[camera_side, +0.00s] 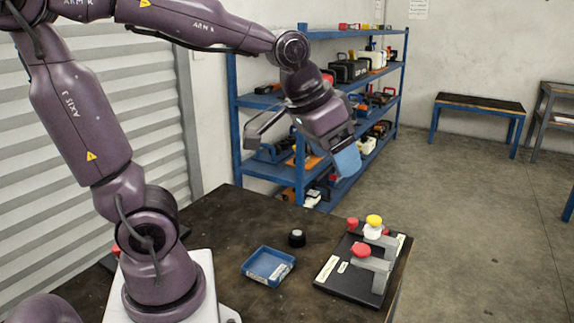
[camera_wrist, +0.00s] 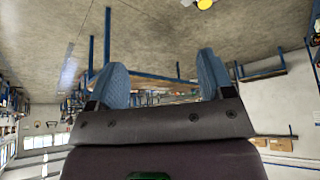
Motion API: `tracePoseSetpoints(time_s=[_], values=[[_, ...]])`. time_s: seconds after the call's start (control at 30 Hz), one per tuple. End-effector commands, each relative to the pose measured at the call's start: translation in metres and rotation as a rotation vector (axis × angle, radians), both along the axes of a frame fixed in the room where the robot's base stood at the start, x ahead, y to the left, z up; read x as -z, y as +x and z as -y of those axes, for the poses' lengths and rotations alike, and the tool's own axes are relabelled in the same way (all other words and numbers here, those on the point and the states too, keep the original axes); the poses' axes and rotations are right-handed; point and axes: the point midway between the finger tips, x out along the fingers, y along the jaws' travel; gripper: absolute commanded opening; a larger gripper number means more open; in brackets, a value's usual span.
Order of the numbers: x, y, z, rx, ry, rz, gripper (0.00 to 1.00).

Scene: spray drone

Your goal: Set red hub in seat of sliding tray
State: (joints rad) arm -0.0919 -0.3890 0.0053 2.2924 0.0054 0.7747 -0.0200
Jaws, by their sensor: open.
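A black base plate (camera_side: 335,285) with grey brackets (camera_side: 372,266) stands at the right of the dark table. Two red round parts are on it: one red part (camera_side: 362,250) at the front bracket and a smaller red part (camera_side: 353,223) at the back left. I cannot tell which is the red hub. My gripper (camera_side: 346,162) is high above the table, apart from everything. In the wrist view, its two blue fingers (camera_wrist: 162,72) are spread with nothing between them.
A yellow-topped white part (camera_side: 374,222) sits on the plate's rear bracket; its yellow top shows in the wrist view (camera_wrist: 205,4). A black round knob (camera_side: 297,238) stands behind the blue tray. Blue shelves (camera_side: 300,118) stand behind the table.

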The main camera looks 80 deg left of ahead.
Motion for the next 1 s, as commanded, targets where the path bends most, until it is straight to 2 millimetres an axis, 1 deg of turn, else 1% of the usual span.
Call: tracePoseSetpoints(time_s=[0.03, 0.1, 0.2, 0.3, 0.43, 1.0], values=[[-0.004, -0.021, 0.009, 0.029, 0.002, 0.014, 0.75], [-0.004, -0.043, 0.017, 0.058, 0.004, 0.019, 0.75], [-0.001, -0.066, 0.024, 0.09, 0.006, 0.025, 0.75], [0.001, -0.079, 0.027, 0.108, 0.007, 0.027, 0.75], [0.003, -0.084, 0.028, 0.115, 0.007, 0.026, 0.75], [0.002, -0.083, 0.028, 0.113, 0.007, 0.027, 0.75]])
